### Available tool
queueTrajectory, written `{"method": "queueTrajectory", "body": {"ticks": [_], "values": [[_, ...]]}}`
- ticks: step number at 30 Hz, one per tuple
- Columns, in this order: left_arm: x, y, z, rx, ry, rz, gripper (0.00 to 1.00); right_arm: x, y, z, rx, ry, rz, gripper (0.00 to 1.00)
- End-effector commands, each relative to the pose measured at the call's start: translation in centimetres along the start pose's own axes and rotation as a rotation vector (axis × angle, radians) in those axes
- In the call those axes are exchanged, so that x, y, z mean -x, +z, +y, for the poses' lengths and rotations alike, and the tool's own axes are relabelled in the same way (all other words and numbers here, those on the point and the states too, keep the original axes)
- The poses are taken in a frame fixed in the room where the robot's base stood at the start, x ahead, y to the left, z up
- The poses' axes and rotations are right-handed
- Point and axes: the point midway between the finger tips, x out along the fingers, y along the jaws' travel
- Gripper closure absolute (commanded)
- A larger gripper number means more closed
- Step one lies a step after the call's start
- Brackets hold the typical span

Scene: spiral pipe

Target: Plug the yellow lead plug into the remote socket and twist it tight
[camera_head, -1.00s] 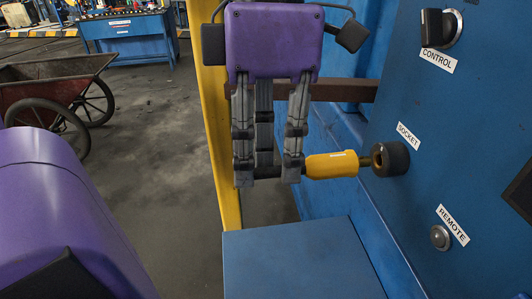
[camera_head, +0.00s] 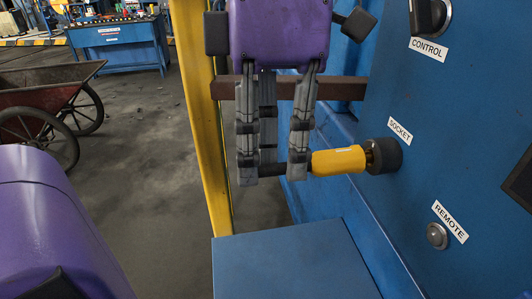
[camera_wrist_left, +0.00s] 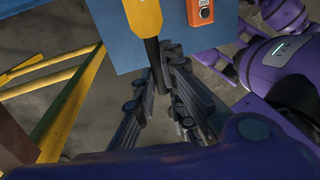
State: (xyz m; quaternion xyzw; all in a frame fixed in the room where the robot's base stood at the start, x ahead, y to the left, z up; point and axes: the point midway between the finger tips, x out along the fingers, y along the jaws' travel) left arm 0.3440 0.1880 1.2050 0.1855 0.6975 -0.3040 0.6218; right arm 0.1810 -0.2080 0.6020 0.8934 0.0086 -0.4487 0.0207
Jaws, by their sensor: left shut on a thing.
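The yellow lead plug (camera_head: 338,161) lies roughly level in the head view, its front end at the mouth of the dark round socket (camera_head: 386,156) on the blue panel. Only a short dark gap shows between the yellow body and the socket rim; how deep the tip sits is hidden. My left gripper (camera_head: 272,170) hangs from above, shut on the plug's black rear end. In the left wrist view the yellow body (camera_wrist_left: 143,17) points away beyond the fingers (camera_wrist_left: 160,92), which close around its black stem. My right gripper is not in view.
The blue panel (camera_head: 465,110) carries a CONTROL knob (camera_head: 430,15) above the socket and a REMOTE button (camera_head: 437,236) below. A blue box top (camera_head: 290,262) lies under the gripper. A yellow post (camera_head: 200,110) stands behind it. A red wheelbarrow (camera_head: 40,90) is at left.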

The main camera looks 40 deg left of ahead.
Motion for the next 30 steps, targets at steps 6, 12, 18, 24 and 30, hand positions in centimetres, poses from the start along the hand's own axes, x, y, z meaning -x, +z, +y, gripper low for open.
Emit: {"method": "queueTrajectory", "body": {"ticks": [6, 12, 18, 24, 30], "values": [[-0.1, 0.6, 0.1, 0.0, 0.001, 0.001, 1.0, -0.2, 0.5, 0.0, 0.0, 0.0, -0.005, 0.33], [0.0, 1.1, 0.1, 0.0, 0.0, 0.001, 1.0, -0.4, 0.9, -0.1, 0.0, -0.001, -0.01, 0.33], [0.0, 1.6, 0.0, 0.0, 0.0, 0.001, 1.0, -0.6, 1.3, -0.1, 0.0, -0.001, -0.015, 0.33], [0.1, 1.5, 0.0, -0.001, 0.0, 0.0, 1.0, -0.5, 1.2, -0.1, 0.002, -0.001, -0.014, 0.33], [0.1, 1.5, 0.0, -0.001, 0.0, 0.0, 1.0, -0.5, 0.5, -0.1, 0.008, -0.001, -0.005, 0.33]]}}
